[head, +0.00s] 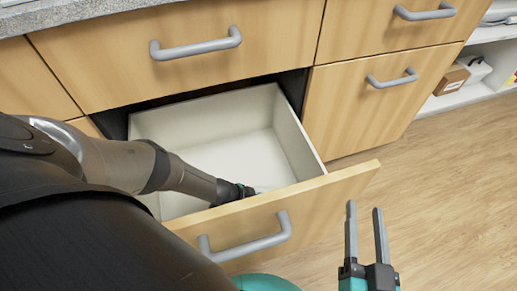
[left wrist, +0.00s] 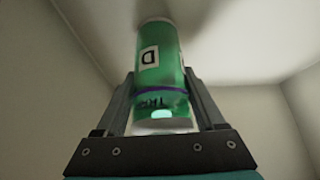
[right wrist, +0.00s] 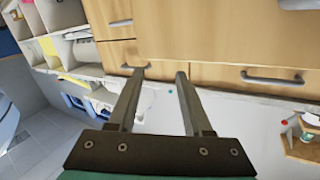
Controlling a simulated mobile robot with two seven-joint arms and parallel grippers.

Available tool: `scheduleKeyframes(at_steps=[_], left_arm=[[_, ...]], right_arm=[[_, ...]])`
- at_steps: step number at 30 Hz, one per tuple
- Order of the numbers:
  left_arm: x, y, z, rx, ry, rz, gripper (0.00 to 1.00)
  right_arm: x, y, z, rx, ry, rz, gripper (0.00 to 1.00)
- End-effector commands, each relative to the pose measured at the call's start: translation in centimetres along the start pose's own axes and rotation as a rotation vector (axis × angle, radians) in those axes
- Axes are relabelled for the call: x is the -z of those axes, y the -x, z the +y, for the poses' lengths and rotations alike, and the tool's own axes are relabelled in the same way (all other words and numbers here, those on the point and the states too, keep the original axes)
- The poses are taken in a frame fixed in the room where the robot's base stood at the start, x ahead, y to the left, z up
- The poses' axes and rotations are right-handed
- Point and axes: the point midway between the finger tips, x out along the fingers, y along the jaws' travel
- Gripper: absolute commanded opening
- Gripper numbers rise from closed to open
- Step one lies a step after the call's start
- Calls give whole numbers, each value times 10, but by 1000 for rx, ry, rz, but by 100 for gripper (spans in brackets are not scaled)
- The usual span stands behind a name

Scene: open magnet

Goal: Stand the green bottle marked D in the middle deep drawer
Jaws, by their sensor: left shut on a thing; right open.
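The green bottle (left wrist: 160,65) with a white label marked D shows in the left wrist view. My left gripper (left wrist: 160,112) is shut on it, one finger on each side. The bottle's far end is close to the pale drawer floor; I cannot tell whether it touches. The middle deep drawer (head: 230,148) is pulled open in the head view and looks otherwise empty. My left arm reaches down into it, and its forearm hides the bottle and most of the gripper there. My right gripper (head: 365,208) is open and empty, outside the drawer beyond its front's right end.
The drawer front (head: 330,200) carries a grey handle (head: 245,242). A shut drawer (head: 200,70) lies above the open one, with a grey worktop (head: 60,12) over it. Shut drawers stand on the right. Shelves (head: 465,95) hold boxes at far right. The wooden floor (head: 440,190) is clear.

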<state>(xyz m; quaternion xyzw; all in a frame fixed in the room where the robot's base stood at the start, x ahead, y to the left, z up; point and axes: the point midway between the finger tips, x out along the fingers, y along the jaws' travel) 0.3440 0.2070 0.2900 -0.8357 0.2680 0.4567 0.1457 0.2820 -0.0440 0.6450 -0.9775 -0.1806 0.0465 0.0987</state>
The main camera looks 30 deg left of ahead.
Motion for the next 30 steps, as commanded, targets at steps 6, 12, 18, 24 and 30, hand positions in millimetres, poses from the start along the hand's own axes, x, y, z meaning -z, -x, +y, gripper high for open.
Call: scheduleKeyframes(at_steps=[6, 12, 18, 24, 30], left_arm=[[-1, -1, 1, -1, 1, -1, 90], [-1, -1, 1, -1, 1, -1, 100], [-1, 0, 0, 0, 1, -1, 100], [1, 6, 0, 0, 0, -1, 100], [1, 14, 0, -1, 0, 0, 100]], right_arm=[[0, 0, 0, 0, 0, -1, 50], [0, 0, 0, 0, 1, -1, 50], [0, 0, 0, 0, 0, -1, 50], [-1, -3, 4, -10, 14, -58, 50], [-7, -7, 14, -32, 42, -176, 50]])
